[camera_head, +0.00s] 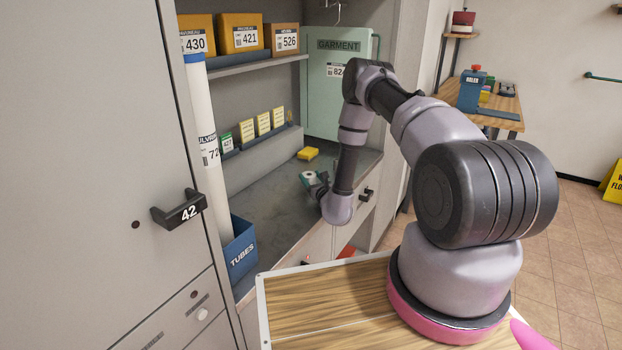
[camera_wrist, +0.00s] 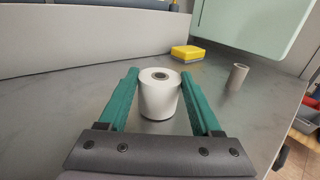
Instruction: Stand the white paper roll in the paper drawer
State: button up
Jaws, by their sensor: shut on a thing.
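The white paper roll (camera_wrist: 159,100) stands upright on the grey counter in the wrist view, its cored end facing up. My gripper (camera_wrist: 160,80) has its green fingers on either side of the roll and is shut on it. In the head view my gripper (camera_head: 313,181) is low over the counter, with the roll mostly hidden by it. Drawer fronts lie below the counter edge in the head view, partly behind my arm. I cannot tell which is the paper drawer; something red-orange (camera_head: 346,251) shows low there.
A small grey-brown roll (camera_wrist: 237,77) stands right of the white roll. A yellow block (camera_head: 308,153) lies behind on the counter (camera_head: 262,197). A green garment box (camera_head: 325,100) stands at the back. A blue tubes bin (camera_head: 240,252) holds a tall white tube (camera_head: 203,130) at left.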

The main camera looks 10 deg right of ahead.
jog(key=shift+f, duration=0.15)
jog(key=o, duration=1.4)
jog(key=s, duration=0.4)
jog(key=s+d, duration=0.1)
jog(key=s, duration=0.6)
jog(key=shift+s+d+r, duration=0.2)
jog(key=shift+s+d, duration=0.2)
